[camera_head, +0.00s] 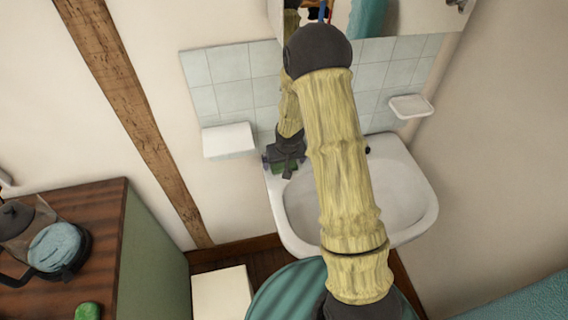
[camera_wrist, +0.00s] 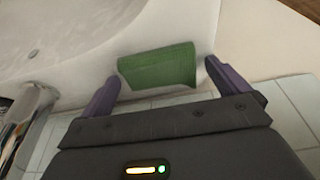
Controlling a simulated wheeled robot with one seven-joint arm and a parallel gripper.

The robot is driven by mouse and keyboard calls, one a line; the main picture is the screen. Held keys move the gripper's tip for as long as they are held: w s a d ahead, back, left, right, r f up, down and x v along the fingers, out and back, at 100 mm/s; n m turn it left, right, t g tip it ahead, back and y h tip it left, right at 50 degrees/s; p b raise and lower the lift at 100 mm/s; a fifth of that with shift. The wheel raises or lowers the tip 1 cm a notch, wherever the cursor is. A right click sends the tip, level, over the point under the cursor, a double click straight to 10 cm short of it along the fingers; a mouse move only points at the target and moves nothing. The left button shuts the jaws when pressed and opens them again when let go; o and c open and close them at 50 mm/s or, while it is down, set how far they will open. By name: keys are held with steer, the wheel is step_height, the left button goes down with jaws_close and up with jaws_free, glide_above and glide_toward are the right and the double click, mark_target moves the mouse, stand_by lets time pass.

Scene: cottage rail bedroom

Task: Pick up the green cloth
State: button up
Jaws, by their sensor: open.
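The green cloth (camera_wrist: 157,66) lies on the white rim of the sink, looking like a small folded rectangle in the wrist view. In the head view only a bit of the cloth (camera_head: 284,168) shows below my gripper (camera_head: 284,160), at the sink's back left corner. In the wrist view my gripper (camera_wrist: 160,75) is open, with one purple finger to the left of the cloth and one to its right. The cloth appears between the fingertips, with a gap at each side. I cannot tell how far the fingertips are above the rim.
The white sink (camera_head: 411,207) stands against a tiled wall, with a metal tap (camera_wrist: 22,125) close to my gripper in the wrist view. White ledges (camera_head: 228,140) flank it on the wall. A wooden-topped cabinet (camera_head: 105,225) at left holds a small green object (camera_head: 87,311).

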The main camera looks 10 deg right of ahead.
steer(key=shift+c, duration=0.2)
steer(key=c, duration=1)
steer(key=shift+o, duration=0.2)
step_height(320, 180, up, 10)
steer(key=shift+a, duration=0.1)
